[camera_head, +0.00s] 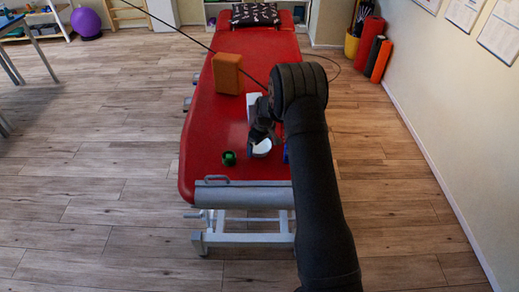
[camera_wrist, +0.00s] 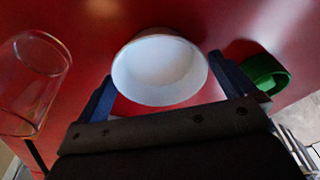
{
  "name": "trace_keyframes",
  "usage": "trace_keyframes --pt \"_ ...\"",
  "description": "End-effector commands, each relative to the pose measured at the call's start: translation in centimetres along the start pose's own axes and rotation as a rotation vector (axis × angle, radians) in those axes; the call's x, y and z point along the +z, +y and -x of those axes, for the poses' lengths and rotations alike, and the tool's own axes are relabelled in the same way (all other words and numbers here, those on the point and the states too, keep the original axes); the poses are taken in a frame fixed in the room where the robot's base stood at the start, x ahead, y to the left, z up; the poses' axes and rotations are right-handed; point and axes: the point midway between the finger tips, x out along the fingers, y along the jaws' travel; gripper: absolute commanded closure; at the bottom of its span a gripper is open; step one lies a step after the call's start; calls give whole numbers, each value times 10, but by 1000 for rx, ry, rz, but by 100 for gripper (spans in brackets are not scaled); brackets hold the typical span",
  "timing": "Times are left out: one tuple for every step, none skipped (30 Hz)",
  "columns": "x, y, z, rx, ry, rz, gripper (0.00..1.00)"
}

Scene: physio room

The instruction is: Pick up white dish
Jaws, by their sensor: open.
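The white dish (camera_wrist: 160,66) is a small round bowl on the red treatment table, open side up in the wrist view. It also shows in the head view (camera_head: 262,148), partly covered by my arm. My gripper (camera_wrist: 163,72) is open, with one blue finger to the left of the dish and one to the right. The dish lies between and just beyond the fingertips in the picture. I cannot tell whether either finger touches it.
A green ring-shaped item (camera_wrist: 264,74) lies close to the right finger. A clear glass (camera_wrist: 34,82) is left of the left finger. On the red table (camera_head: 203,150), an orange block (camera_head: 227,74) stands farther back, and a patterned pillow (camera_head: 254,14) lies at the far end.

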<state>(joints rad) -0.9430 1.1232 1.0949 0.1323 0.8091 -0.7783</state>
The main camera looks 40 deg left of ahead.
Motion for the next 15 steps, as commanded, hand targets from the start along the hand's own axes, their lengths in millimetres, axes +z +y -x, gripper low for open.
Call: trace_keyframes --pt "0 0 0 0 0 0 0" --pt "0 0 1 0 0 0 0" --pt "0 0 1 0 0 0 2" --pt "0 0 1 0 0 0 8" --pt "0 0 1 0 0 0 14" --pt "0 0 1 0 0 0 22" --pt "0 0 1 0 0 0 28" --pt "0 0 1 0 0 0 33" --pt "0 0 1 0 0 0 35" --pt "0 0 1 0 0 0 35" --pt "0 0 1 0 0 0 35" --pt "0 0 1 0 0 0 35" --pt "0 0 1 0 0 0 35" --pt "0 0 1 0 0 0 35" --pt "0 0 2 1 1 0 35"
